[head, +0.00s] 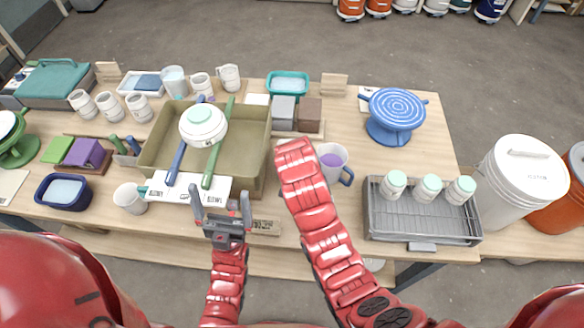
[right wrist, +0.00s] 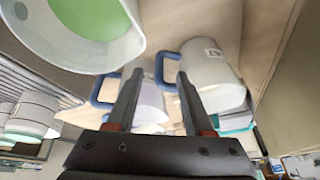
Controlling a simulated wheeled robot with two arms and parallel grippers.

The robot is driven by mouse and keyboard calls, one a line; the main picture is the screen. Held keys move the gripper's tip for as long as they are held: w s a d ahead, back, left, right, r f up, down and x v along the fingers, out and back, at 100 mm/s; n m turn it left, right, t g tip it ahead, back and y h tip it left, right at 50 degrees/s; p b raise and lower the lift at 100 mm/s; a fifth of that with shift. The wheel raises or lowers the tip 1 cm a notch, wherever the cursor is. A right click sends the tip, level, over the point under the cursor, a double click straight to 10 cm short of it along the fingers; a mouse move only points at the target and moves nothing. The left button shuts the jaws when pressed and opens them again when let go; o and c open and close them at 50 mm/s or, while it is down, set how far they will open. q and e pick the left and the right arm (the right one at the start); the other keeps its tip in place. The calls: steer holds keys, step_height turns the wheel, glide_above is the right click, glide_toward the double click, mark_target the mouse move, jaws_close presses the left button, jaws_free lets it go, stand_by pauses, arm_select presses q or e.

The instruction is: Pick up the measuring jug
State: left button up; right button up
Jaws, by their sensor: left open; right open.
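A pale jug with purple contents and a blue handle (head: 332,163) stands on the table, right of my right arm in the head view. The right wrist view shows a white labelled vessel with a blue handle (right wrist: 212,73) and a paler blue-handled vessel (right wrist: 150,103); I cannot tell which matches the head view. My right gripper (right wrist: 160,76) is open; the labelled vessel's handle appears between its fingertips, contact unclear. My right forearm hides this gripper in the head view. My left gripper (head: 222,204) is open and empty near the table's front edge.
A grey rack (head: 400,226) holds jars on the right. A blue turntable (head: 395,115) stands behind it. A white bucket (head: 520,180) stands at far right. A green-filled vessel (right wrist: 95,52) is close to the wrist camera.

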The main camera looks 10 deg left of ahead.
steer(key=p+x, duration=0.2)
steer(key=x, duration=0.3)
steer(key=shift+p, duration=0.3)
steer(key=shift+w+d+f, duration=0.1)
steer(key=shift+f, duration=0.35)
jaws_close()
steer(key=shift+r, duration=0.1)
stand_by(0.8)
